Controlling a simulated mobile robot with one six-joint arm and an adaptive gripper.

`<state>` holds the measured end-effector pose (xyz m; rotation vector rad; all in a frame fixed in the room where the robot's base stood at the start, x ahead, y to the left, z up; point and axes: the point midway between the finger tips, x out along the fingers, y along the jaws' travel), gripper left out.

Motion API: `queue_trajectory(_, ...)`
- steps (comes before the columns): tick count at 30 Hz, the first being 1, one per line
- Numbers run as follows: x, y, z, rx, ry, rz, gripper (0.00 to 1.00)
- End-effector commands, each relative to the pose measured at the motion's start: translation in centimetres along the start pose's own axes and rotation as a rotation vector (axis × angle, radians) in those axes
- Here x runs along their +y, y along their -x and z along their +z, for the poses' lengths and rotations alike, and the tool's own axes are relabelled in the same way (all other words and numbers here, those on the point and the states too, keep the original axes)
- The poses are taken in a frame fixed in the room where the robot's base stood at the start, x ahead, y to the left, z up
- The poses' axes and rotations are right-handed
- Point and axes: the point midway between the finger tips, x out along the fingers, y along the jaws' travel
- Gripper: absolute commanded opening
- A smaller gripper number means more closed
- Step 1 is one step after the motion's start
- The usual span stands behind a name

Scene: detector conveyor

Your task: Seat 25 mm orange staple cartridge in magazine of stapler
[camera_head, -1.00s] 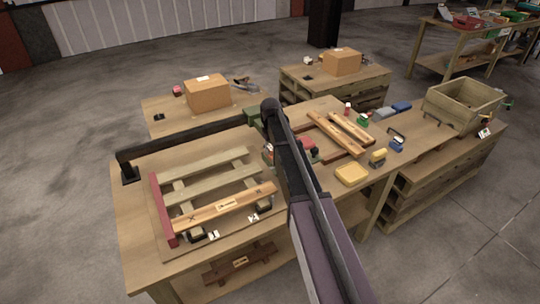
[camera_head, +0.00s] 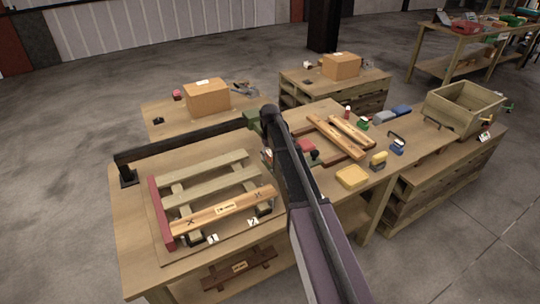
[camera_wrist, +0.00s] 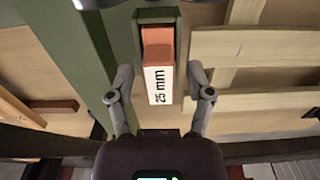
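In the wrist view the orange cartridge (camera_wrist: 157,45), with a white label reading "25 mm" (camera_wrist: 160,86), lies lengthwise in a dark green channel (camera_wrist: 139,22), apparently the stapler's magazine. The label end is toward me. I cannot tell whether the cartridge is fully down in the channel. My gripper (camera_wrist: 160,78) is open, one finger on each side of the cartridge, with visible gaps to it. In the head view my arm hides the gripper and cartridge; a green part (camera_head: 254,121), perhaps of the stapler, shows at the end of a long dark bar (camera_head: 185,143).
A slatted wooden frame (camera_head: 206,182) with a red end bar (camera_head: 161,212) lies on the workbench (camera_head: 128,222), left of my arm. To the right are wooden bars (camera_head: 335,137), a yellow block (camera_head: 352,177) and small blocks. A cardboard box (camera_head: 207,97) stands behind.

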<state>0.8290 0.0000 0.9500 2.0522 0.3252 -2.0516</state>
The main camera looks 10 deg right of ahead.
Motion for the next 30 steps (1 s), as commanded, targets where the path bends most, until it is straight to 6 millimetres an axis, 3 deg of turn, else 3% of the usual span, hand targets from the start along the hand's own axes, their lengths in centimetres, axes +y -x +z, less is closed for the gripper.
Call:
queue_trajectory(14,0.0,0.6,0.0,0.000,0.000,0.000,0.68)
queue_trajectory(30,0.0,4.7,0.0,0.000,0.000,0.000,0.68)
